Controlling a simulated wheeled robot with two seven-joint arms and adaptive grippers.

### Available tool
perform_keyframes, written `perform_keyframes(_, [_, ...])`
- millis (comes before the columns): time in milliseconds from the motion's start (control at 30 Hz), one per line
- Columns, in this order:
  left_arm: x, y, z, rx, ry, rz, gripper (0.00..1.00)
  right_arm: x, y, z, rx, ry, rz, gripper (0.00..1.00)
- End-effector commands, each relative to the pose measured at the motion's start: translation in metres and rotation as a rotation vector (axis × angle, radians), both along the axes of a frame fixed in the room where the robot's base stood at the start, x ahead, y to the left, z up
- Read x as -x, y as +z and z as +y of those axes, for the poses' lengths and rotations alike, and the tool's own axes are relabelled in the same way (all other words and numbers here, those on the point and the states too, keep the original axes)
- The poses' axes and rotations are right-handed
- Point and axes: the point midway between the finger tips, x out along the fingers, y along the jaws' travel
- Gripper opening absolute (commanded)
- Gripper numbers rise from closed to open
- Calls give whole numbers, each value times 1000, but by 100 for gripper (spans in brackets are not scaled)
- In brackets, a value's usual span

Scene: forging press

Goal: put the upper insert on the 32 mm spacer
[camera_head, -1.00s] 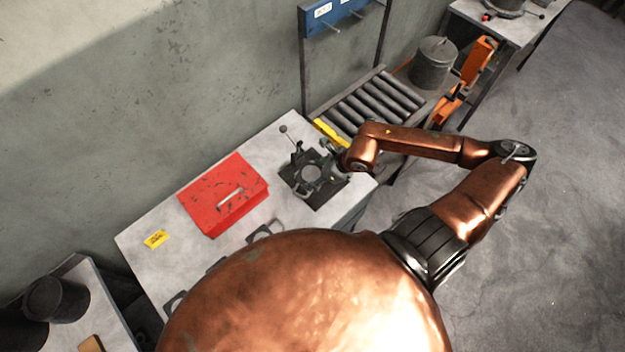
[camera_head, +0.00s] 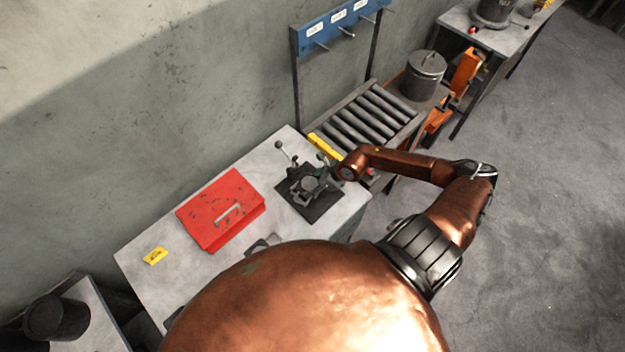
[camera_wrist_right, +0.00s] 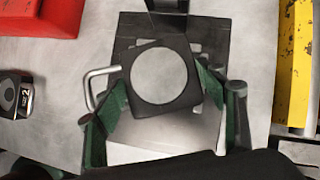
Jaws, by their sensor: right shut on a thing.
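My right gripper (camera_wrist_right: 165,105) has its green-padded fingers on both sides of a dark square block with a round pale face, apparently the upper insert (camera_wrist_right: 122,97), and is shut on it. A bent metal handle shows at the block's left. In the head view my right gripper (camera_head: 318,180) is over the dark mat (camera_head: 322,208) on the table. Whether the block touches what is under it cannot be told. A dark piece with a label ending in 2 (camera_wrist_right: 14,97), perhaps the 32 mm spacer, lies at the left of the wrist view. My left gripper is not in view.
A red box (camera_head: 220,208) and a yellow tag (camera_head: 155,256) are on the pale table (camera_head: 170,225). A lever with a ball end (camera_head: 279,144) rises behind the mat. A roller conveyor (camera_head: 365,117) with a yellow bar stands beyond, under a blue rack (camera_head: 340,22).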

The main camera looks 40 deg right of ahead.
Motion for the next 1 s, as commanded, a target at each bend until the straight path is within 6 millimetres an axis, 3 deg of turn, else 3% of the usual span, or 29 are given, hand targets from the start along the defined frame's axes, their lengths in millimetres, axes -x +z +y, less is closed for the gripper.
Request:
perform_keyframes(333, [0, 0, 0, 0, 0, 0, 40, -3, 0, 1, -2, 0, -8, 7])
perform_keyframes(367, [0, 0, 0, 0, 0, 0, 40, 0, -3, 0, 0, 1, 0, 67])
perform_keyframes(400, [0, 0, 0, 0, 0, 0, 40, 0, -3, 0, 0, 1, 0, 69])
perform_keyframes(600, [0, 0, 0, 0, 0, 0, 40, 0, -3, 0, 0, 1, 0, 82])
perform_keyframes(1000, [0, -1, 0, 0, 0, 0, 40, 5, 5, -3, 2, 0, 0, 82])
